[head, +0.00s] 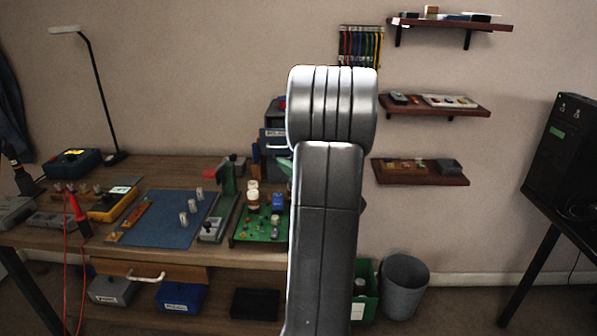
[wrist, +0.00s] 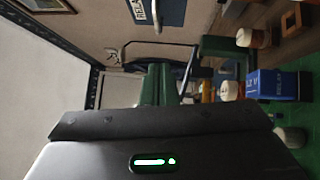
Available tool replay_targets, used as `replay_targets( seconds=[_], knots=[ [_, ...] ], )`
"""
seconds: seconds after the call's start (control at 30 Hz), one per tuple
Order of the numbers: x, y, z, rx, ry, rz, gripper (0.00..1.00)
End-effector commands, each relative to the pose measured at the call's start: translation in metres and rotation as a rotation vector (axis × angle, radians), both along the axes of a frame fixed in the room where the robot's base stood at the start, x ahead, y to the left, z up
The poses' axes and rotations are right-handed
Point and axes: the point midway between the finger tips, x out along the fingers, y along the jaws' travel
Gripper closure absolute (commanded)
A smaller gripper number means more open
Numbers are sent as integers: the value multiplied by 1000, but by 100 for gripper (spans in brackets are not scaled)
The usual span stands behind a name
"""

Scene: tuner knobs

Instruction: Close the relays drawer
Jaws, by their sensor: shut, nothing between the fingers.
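The relays drawer (head: 274,133) shows in the head view as a dark front with a pale label, in a small stacked drawer unit at the back of the bench, partly hidden by my arm. In the wrist view its label (wrist: 142,12) is cut by the top edge, with a thin handle bar below. How far the drawer stands out I cannot tell. My gripper (wrist: 158,84) has green fingers, shut and empty, pointing toward the drawer front. Whether they touch it I cannot tell. In the head view the gripper is mostly hidden behind my arm.
On the bench are a green press (head: 228,181), a green circuit board (head: 262,226) with a blue relay block (wrist: 272,84) and a blue mat (head: 165,222) with knobs. A grey bin (head: 404,285) stands on the floor at right. Wall shelves hang at right.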

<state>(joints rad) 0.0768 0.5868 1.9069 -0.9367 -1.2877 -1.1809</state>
Motion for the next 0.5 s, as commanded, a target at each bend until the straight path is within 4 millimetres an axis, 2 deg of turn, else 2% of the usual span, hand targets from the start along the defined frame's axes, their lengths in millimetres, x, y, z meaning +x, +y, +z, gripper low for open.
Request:
replay_targets(
  seconds=[0.1,0.3,0.5],
  knots=[
    [17,17,4,0,1,2,100],
    [44,14,8,-1,1,-1,100],
    [52,14,9,-1,1,-1,100]
  ],
)
